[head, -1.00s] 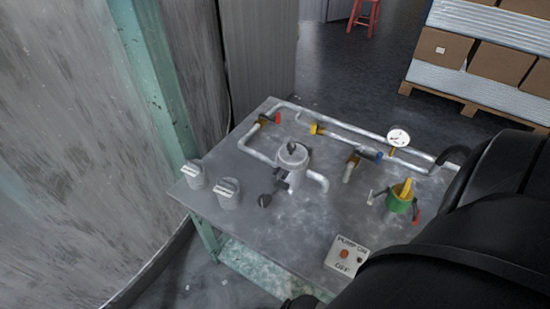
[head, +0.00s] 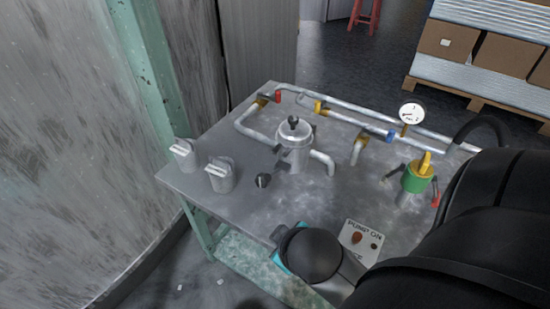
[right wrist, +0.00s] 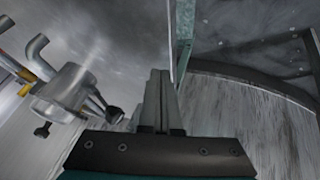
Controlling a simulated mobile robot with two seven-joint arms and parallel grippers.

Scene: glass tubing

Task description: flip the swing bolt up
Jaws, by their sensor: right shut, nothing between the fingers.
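The grey lidded vessel (head: 294,150) stands on the bench, with a black knob (head: 292,120) on its lid. A black knob (head: 262,180) sits low at its front left; it looks like the end of the lowered swing bolt, though its rod is hard to make out. In the right wrist view the vessel (right wrist: 68,88) is at the left, with a dark-ended rod (right wrist: 113,113) pointing toward the gripper. My right gripper (right wrist: 158,76) is shut and empty, apart from the rod. In the head view only my right arm shows. My left gripper is out of view.
Pipes with valves and a gauge (head: 411,114) run along the bench's back. Two grey capped fittings (head: 221,176) stand at the left. A green valve (head: 417,178) and the pump switch box (head: 361,243) are at the right. A teal post (head: 148,70) rises at the left.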

